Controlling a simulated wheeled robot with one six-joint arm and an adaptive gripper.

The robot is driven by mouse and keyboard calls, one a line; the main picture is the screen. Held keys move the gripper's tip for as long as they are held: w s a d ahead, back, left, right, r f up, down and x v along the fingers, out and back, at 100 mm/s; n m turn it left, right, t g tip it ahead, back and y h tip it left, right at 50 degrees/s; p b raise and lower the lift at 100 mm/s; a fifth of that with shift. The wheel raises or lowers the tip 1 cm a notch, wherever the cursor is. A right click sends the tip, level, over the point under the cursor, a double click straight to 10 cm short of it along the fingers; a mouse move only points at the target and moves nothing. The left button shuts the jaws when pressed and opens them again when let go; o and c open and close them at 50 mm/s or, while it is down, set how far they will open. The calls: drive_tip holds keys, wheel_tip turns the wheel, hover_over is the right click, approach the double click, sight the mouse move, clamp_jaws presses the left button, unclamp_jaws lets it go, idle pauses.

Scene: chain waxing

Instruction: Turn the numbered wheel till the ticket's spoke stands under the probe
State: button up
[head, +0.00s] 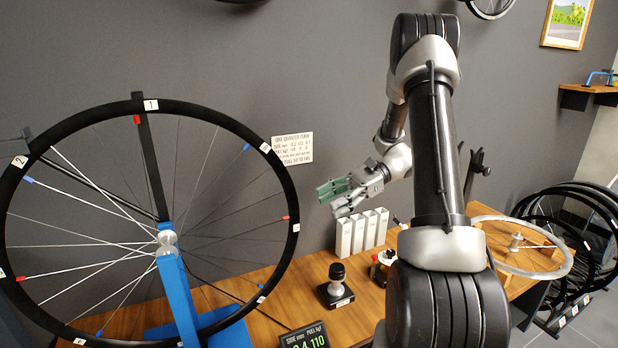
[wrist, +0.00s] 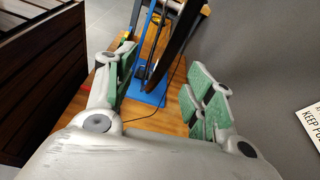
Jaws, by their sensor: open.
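A large spoked wheel with a black rim (head: 292,215) stands upright on a blue stand (head: 176,295) at the left of the head view. White number tags sit on its rim; tag 1 (head: 150,105) is at the top and tag 2 (head: 20,161) at the upper left. Other tags are too small to read. A dark bar (head: 150,165) runs from the hub to the top, near tag 1. I cannot tell for certain which part is the probe, or find the ticket. My gripper (head: 335,193) is open and empty, right of the rim and apart from it. The wrist view shows the rim (wrist: 180,40) edge-on between the fingers.
A small display (head: 304,339) reads 0.4 and 110. A printed card (head: 292,148) hangs on the wall. On the wooden bench (head: 245,280) stand a black-knobbed device (head: 337,286) and white upright holders (head: 361,232). A bare rim (head: 480,262) lies at the right.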

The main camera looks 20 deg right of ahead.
sight(292, 199)
drive_tip(key=shift+m+y, duration=0.5)
drive_tip(key=shift+y, duration=0.3)
drive_tip(key=a, duration=0.3)
drive_tip(key=w+a+r, duration=0.1)
drive_tip(key=a, duration=0.3)
drive_tip(key=a+r, duration=0.1)
drive_tip(key=a, duration=0.2)
drive_tip(key=shift+w+a, duration=0.2)
drive_tip(key=shift+a, duration=0.15)
clamp_jaws()
